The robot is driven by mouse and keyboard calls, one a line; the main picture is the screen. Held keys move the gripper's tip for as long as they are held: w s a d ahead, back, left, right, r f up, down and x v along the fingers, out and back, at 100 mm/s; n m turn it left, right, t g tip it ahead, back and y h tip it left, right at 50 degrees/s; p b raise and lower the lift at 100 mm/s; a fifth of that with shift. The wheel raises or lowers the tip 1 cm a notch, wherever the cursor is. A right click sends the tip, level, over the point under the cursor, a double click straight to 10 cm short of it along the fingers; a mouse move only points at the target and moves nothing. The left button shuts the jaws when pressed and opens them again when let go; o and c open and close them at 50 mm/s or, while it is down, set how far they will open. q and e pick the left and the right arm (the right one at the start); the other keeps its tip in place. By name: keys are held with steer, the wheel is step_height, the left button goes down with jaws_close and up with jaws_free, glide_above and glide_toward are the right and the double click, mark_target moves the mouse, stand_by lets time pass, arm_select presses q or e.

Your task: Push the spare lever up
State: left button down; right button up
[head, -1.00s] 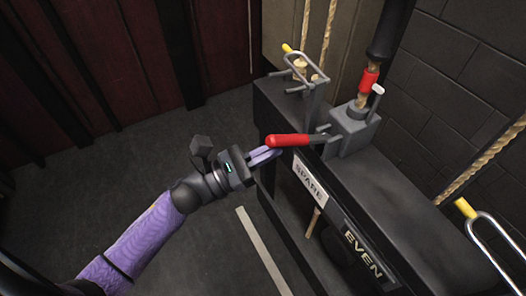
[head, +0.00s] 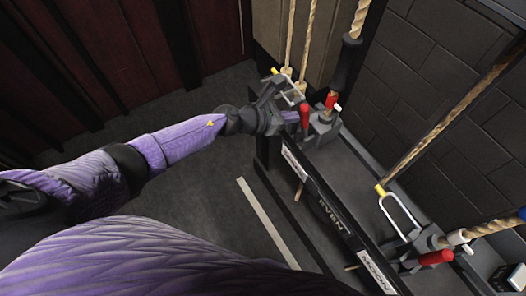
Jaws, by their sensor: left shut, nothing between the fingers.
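The spare lever (head: 305,116) has a red handle and sits on a grey block on the black rail, above a white label (head: 291,161). Its handle now stands roughly upright. My right gripper is not in view.
Farther along the rail another red lever (head: 436,258) points left, above another white label. Metal loops (head: 400,215) stick up beside the levers. A brick wall is behind; open floor lies left.

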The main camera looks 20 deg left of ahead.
arm_select(q)
steer(key=shift+w+d+r, duration=0.25)
steer(key=shift+w+d, duration=0.15)
steer(key=shift+w, duration=0.1)
steer(key=shift+w+d+r, duration=0.2)
steer(key=shift+w+d, duration=0.15)
steer(key=shift+w, duration=0.1)
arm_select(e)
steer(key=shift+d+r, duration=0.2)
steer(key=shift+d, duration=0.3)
arm_select(q)
steer(key=shift+w+r, duration=0.15)
steer(key=shift+r, duration=0.1)
